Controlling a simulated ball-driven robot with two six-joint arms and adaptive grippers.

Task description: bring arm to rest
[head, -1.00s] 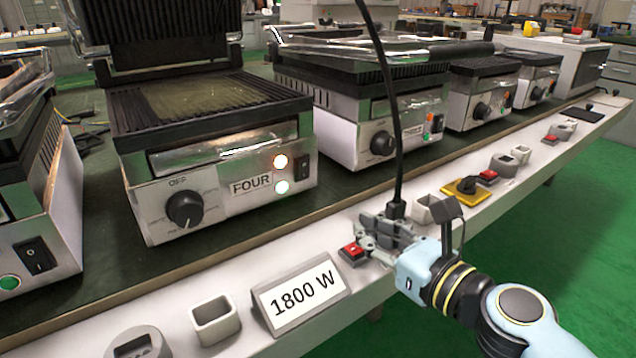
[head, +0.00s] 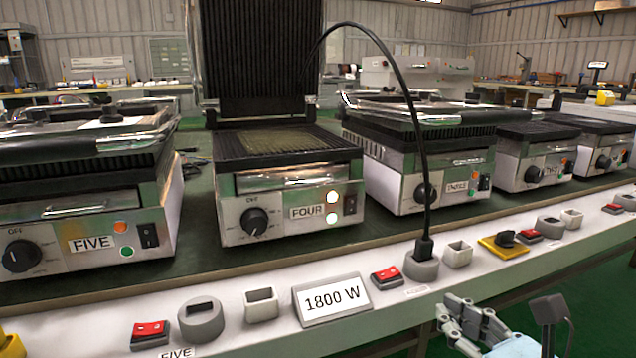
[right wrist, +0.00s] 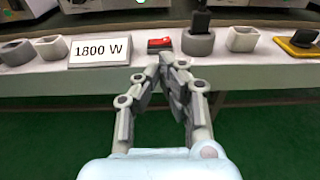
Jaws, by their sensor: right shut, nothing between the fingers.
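My right gripper (head: 462,318) is shut and empty, in front of the white ledge at the lower right of the head view. In the right wrist view its fingers (right wrist: 164,62) come together just below the ledge's front edge, under a red rocker switch (right wrist: 159,43). It looks apart from everything. A black plug with its cable (head: 424,244) stands upright in a grey round socket (head: 421,267). The cable arches up toward the open grill FOUR (head: 290,205), which has two lit lamps. My left gripper is out of view.
The white ledge (head: 240,325) carries an 1800 W sign (head: 333,298), square holders (head: 261,305), red switches (head: 386,276) and a yellow plate with a black knob (head: 503,241). Other grills, such as FIVE (head: 80,225), stand behind. Green floor in front of the ledge is free.

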